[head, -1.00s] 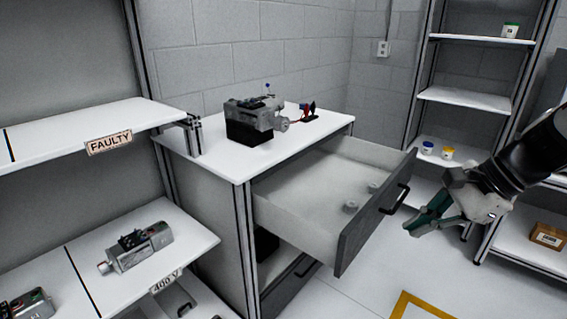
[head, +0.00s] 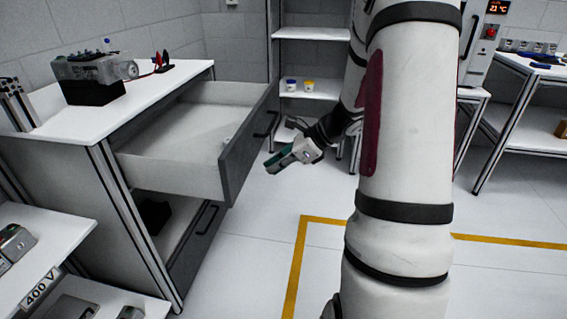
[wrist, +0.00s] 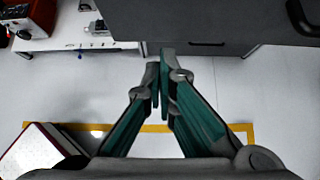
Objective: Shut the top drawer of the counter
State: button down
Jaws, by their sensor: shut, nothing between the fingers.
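The counter's top drawer (head: 180,140) is pulled well out in the head view. Its dark grey front (head: 240,155) with a black bar handle (head: 270,124) faces right. My gripper (head: 274,164) is shut and empty, to the right of that front, with a gap seeming to lie between them. In the wrist view the teal fingers of my gripper (wrist: 160,72) are together, pointing toward a dark grey panel (wrist: 190,18) at the top. I cannot tell for sure which part of the counter that panel is. My arm does not hide the drawer front.
The white counter top (head: 185,82) bears a grey motor (head: 95,68) on a black block. A lower drawer (head: 195,240) sits below. A shelf unit (head: 310,90) with small jars stands behind. The floor with yellow tape (head: 297,255) is clear in front of the drawer.

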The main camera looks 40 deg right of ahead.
aim_at(240, 177)
jog(key=shift+w+a+f+b, duration=0.25)
jog(key=shift+w+a+f, duration=0.1)
jog(key=shift+w+a, duration=0.4)
jog(key=shift+w+a+f+b, duration=0.35)
jog(key=shift+w+a, duration=0.2)
jog(key=shift+w, duration=0.4)
jog(key=shift+w+a+f+b, duration=0.2)
jog(key=shift+w+a+f, duration=0.2)
jog(key=shift+w+a, duration=0.35)
jog(key=shift+w, duration=0.2)
jog(key=w+a+p, duration=0.2)
jog(key=w+a, duration=0.4)
jog(key=w, duration=0.2)
jog(key=w+a+p, duration=0.2)
jog(key=w+a, duration=0.5)
jog(key=w, duration=0.1)
jog(key=w+a+p, duration=0.2)
jog(key=w+a, duration=0.4)
jog(key=w, duration=0.3)
jog(key=shift+w+a, duration=0.1)
jog(key=shift+a, duration=0.2)
jog(key=shift+a+r, duration=0.1)
